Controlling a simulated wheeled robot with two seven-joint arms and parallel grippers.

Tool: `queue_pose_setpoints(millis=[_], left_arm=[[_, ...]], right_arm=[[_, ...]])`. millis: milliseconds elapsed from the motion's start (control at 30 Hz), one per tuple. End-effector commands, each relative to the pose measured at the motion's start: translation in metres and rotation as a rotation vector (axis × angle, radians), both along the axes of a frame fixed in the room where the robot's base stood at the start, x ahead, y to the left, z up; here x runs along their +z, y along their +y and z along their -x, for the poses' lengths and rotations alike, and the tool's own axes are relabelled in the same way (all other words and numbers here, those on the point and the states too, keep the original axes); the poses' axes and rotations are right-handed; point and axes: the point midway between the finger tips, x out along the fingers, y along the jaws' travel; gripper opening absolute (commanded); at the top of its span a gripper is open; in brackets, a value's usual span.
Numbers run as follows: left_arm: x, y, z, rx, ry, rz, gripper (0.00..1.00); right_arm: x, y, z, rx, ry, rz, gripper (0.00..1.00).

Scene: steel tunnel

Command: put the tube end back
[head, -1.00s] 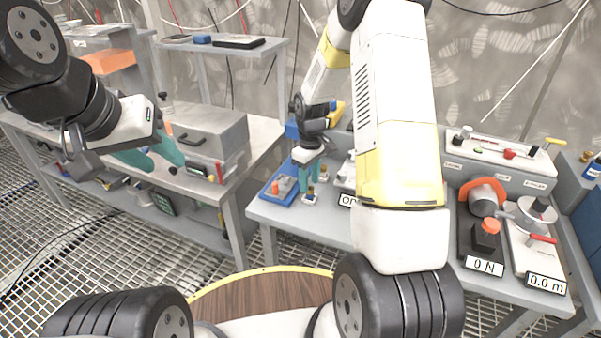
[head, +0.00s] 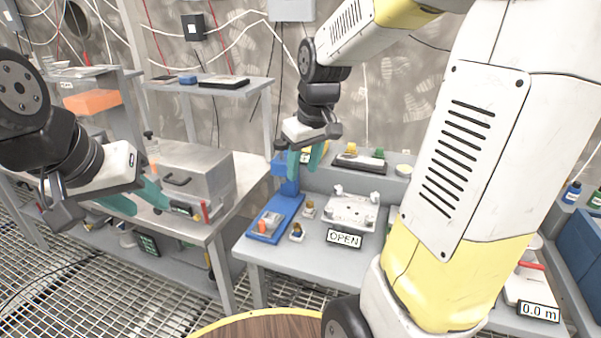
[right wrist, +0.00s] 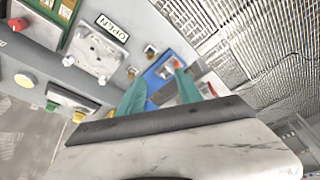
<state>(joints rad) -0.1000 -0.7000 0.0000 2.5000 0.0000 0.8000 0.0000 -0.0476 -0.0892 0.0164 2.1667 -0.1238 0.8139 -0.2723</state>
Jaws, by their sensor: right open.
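Two small brass-topped fittings stand on little pale bases on the right bench: one in the head view (head: 308,209), one nearer the bench's front edge (head: 297,234). I cannot tell which is the tube end. They also show in the right wrist view, as one fitting (right wrist: 150,50) and another (right wrist: 131,72). A pale clamp fixture (head: 352,210) with an OPEN sign stands to their right. My right gripper (head: 305,166) is open and empty, raised above the bench near a blue stand (head: 285,208). My left gripper (head: 140,206) is open and empty by the left bench.
A steel box (head: 195,172) stands on the left bench, with a small red-handled item beside it. A black tray with yellow and green knobs (head: 360,160) is behind the fixture. My right arm hides much of the right bench. A shelf (head: 222,84) stands at the back.

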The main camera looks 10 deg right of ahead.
Motion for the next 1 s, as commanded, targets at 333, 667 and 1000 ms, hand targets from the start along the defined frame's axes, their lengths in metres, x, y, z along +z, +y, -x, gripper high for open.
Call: queue_pose_setpoints(millis=[333,667,1000], left_arm=[[0.0,0.0,0.0,0.0,0.0,0.0,0.39],[0.0,0.0,0.0,0.0,0.0,0.0,0.39],[0.0,0.0,0.0,0.0,0.0,0.0,0.39]], right_arm=[[0.052,0.01,0.113,-0.241,-0.195,-0.184,0.42],[0.053,0.014,0.14,-0.303,-0.236,-0.248,0.42],[0.053,0.014,0.14,-0.303,-0.236,-0.247,0.42]])
